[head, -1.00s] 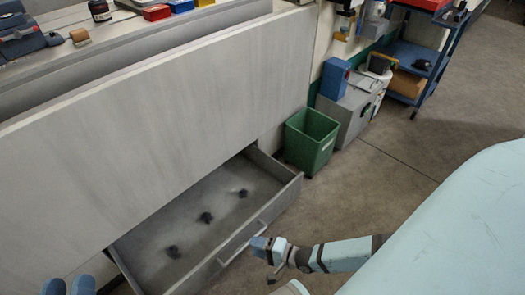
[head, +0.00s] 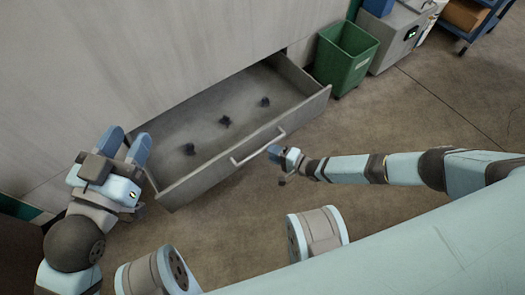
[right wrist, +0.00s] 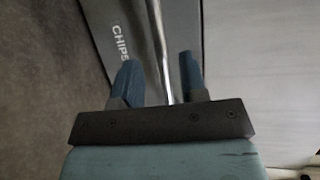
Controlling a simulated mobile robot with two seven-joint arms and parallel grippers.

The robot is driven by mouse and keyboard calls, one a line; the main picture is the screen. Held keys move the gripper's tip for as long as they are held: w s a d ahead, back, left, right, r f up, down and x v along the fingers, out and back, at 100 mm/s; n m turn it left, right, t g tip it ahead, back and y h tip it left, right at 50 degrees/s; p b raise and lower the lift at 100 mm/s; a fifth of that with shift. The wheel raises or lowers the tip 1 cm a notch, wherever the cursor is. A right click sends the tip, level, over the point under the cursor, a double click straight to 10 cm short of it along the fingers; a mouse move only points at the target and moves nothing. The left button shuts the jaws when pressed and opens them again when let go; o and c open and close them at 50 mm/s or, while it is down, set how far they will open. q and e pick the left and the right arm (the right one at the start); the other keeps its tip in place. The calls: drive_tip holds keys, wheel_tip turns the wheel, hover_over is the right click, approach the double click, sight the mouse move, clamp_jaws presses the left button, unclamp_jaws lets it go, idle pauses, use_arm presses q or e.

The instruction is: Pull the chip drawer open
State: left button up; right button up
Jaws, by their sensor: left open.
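The grey chip drawer (head: 205,182) stands pulled out from the pale cabinet in the head view, with three small dark clumps on its floor. Its bar handle (head: 250,152) runs along the front. My right gripper (head: 273,152) is at the right part of the handle. In the right wrist view, the blue fingers of my right gripper (right wrist: 160,82) are apart, one on each side of the metal handle (right wrist: 157,40), with gaps showing. The drawer front (right wrist: 110,25) there bears the letters "CHIPS". My left gripper (head: 126,146) is open and empty by the drawer's left front corner.
A green bin (head: 345,60) stands on the floor just right of the drawer. A grey box-shaped unit (head: 400,38) and a blue cart (head: 470,30) are beyond it. The floor (head: 400,110) in front of the bin is clear.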

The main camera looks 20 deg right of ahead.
sight(262, 149)
drive_tip(key=b+x, duration=0.1)
drive_tip(key=x, duration=0.4)
use_arm(q)
drive_tip(key=shift+w+a+r+m+t, duration=0.2)
drive_tip(key=shift+w+a+m+t, duration=0.15)
drive_tip(key=shift+m, duration=0.35)
